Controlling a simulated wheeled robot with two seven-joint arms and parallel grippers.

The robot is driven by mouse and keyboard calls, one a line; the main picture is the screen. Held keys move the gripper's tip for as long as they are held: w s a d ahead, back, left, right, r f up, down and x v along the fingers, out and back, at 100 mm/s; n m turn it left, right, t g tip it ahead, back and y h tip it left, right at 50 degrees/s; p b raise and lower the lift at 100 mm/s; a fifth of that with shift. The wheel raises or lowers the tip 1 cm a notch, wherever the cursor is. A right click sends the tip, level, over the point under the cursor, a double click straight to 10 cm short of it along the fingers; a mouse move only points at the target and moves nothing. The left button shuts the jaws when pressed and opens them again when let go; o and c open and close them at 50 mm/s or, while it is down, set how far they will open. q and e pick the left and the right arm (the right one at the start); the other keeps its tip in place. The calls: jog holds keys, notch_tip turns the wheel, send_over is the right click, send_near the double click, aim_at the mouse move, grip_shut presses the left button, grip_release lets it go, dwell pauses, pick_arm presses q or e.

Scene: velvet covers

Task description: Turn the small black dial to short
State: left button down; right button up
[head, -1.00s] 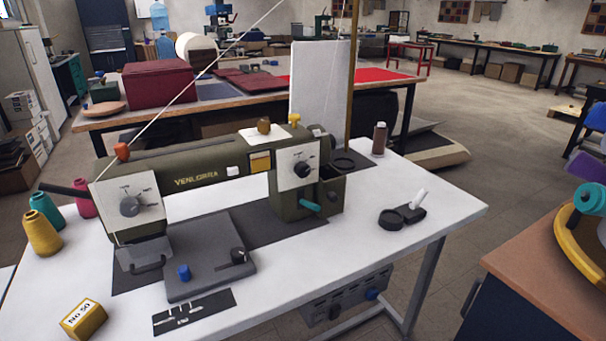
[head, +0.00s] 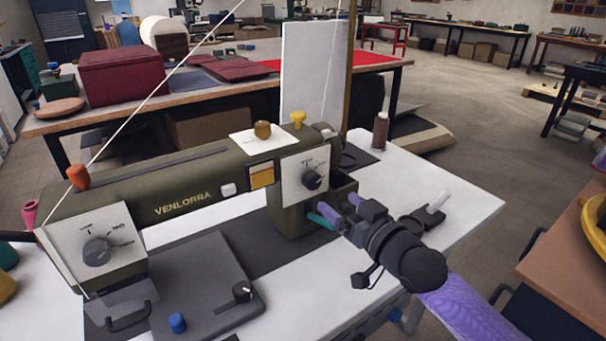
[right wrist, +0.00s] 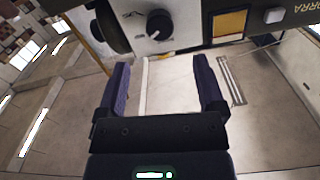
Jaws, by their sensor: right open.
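A small black dial (head: 312,180) with a pale pointer mark sits on the white plate of the olive sewing machine's right-hand head; its printed labels are too small to read. It also shows in the right wrist view (right wrist: 158,24), upper middle. My left gripper is not in view.
A teal lever (head: 322,221) sticks out close to my right gripper. A dark open tray, a brown bottle (head: 380,130) and a black holder with a white stick (head: 437,203) are nearby. White tabletop (head: 455,190) is clear at right.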

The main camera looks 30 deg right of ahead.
aim_at(316, 183)
jog(key=w+b, duration=0.1)
jog(key=w, duration=0.1)
jog(key=w+b, duration=0.1)
jog(key=w, duration=0.2)
jog(key=w+a+b, duration=0.1)
jog(key=w, duration=0.1)
jog(key=shift+w+f, duration=0.15)
jog(key=shift+w, duration=0.15)
jog(key=shift+w+b, duration=0.35)
jog(key=shift+w, duration=0.15)
jog(key=shift+c, duration=0.2)
jog(key=shift+a, duration=0.1)
jog(key=shift+c, duration=1.1)
jog(key=c, duration=0.7)
grip_shut()
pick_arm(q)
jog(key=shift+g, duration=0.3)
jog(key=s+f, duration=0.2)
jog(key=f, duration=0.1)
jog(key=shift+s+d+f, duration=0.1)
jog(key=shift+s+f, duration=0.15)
